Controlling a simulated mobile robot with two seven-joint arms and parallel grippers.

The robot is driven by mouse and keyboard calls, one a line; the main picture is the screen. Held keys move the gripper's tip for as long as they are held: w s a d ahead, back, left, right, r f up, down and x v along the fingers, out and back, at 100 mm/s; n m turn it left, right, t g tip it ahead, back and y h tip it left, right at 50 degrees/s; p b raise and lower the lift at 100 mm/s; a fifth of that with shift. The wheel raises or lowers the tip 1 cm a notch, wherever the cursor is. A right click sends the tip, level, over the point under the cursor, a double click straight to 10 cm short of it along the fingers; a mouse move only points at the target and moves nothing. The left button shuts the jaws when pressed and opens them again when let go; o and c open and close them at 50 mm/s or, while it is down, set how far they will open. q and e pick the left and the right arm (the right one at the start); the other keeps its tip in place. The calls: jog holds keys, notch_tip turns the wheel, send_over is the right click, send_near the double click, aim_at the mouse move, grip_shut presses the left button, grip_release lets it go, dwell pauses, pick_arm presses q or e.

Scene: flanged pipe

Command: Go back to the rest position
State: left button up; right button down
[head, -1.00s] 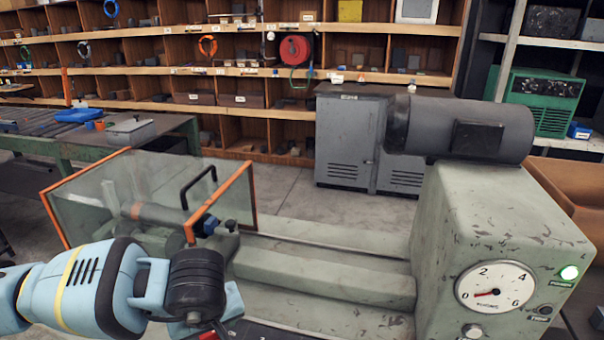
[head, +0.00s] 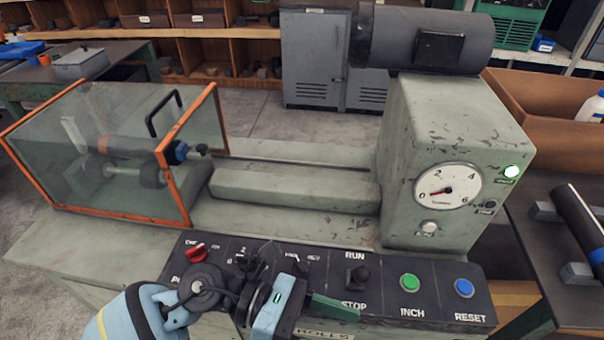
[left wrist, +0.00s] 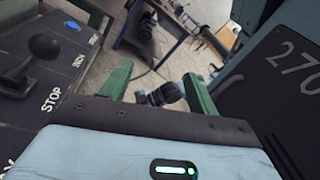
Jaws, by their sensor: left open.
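My left arm enters the head view from the lower left. Its gripper (head: 334,308) is low over the front control panel (head: 318,255) of the grey-green machine, close to the STOP label, with green fingers pointing right. In the left wrist view the two green fingers of the left gripper (left wrist: 158,88) stand apart with nothing between them; a dark object shows beyond them. I cannot tell whether the gripper touches the panel. My right gripper is in neither view.
The panel carries a red knob (head: 196,253), a black RUN/STOP lever (head: 357,278), a green INCH button (head: 410,283) and a blue RESET button (head: 464,288). An orange-framed clear guard (head: 110,200) surrounds a pipe at left.

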pick_arm(q)
jog(key=w+a+n+t+h+p, duration=0.1)
jog(key=w+a+n+t, duration=0.25)
jog(key=n+t, duration=0.75)
jog(key=w+a+n+t, duration=0.3)
jog(key=w+n+t, duration=0.3)
jog(key=n, duration=0.9)
jog(key=s+a+f+n+t+y, duration=0.2)
jog(key=a+f+n+t+y, duration=0.2)
jog(key=a+f+n+y, duration=0.65)
jog(key=s+a+f+n+g+y, duration=0.2)
jog(key=s+a+f+n+g, duration=0.1)
jog(key=s+f+n, duration=0.4)
jog(key=s+a+f+n+g+y+p, duration=0.1)
jog(key=s+a+f+n+g+y, duration=0.2)
jog(key=s+f+n, duration=0.4)
notch_tip(320, 180, down, 4)
jog(key=s+a+g, duration=0.1)
jog(key=s+a, duration=0.1)
jog(key=s, duration=0.1)
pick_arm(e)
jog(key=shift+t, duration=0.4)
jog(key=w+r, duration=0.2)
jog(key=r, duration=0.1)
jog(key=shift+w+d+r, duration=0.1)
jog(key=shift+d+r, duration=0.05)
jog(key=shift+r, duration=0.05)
pick_arm(q)
jog(key=shift+w+r, duration=0.1)
jog(key=shift+c, duration=0.4)
